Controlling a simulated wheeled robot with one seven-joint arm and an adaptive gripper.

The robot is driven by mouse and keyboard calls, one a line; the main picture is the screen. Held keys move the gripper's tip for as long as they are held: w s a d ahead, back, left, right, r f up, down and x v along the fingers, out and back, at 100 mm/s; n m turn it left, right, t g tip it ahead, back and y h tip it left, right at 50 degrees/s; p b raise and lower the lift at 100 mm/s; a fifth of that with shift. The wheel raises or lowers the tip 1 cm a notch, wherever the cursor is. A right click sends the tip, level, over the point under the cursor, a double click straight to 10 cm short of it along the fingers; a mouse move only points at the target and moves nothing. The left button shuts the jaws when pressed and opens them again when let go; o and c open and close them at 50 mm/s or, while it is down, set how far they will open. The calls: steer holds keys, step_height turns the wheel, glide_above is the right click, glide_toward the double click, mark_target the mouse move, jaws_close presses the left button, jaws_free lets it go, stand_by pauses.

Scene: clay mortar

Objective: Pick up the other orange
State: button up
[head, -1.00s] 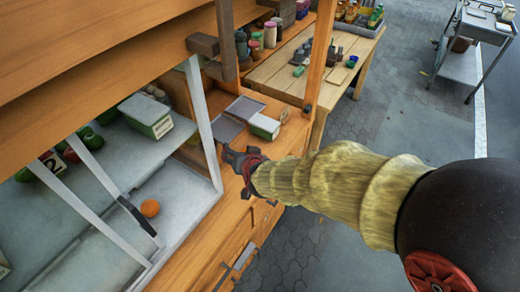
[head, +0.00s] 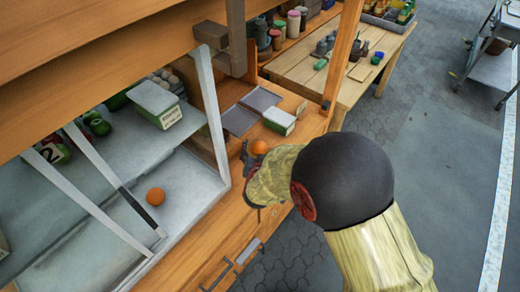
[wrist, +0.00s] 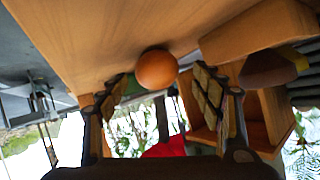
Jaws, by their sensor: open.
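One orange (head: 259,146) shows right beside my gripper (head: 248,161) at the wooden counter. In the wrist view this orange (wrist: 157,69) lies against the wooden surface, between and just beyond the spread fingertips of my gripper (wrist: 163,88). The fingers are open and nothing is held; I cannot tell whether a finger touches the fruit. A second orange (head: 155,196) sits apart on the grey floor of the display case, left of my gripper. My arm hides part of the gripper in the head view.
A white-topped green box (head: 279,121) and flat grey panels (head: 240,119) lie on the counter behind my gripper. The case's pale frame post (head: 211,115) stands to the left. Another white-lidded box (head: 155,103) and green items are inside the case.

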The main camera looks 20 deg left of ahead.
mark_target(260, 151)
steer(key=shift+w+a+f+b, duration=0.1)
steer(key=shift+w+f+b, duration=0.4)
steer(key=shift+w+f, duration=0.6)
steer(key=shift+w+a+r, duration=0.1)
steer(key=shift+w+a, duration=0.05)
steer(key=shift+w, duration=0.4)
steer(key=shift+c, duration=1.4)
steer(key=c, duration=1)
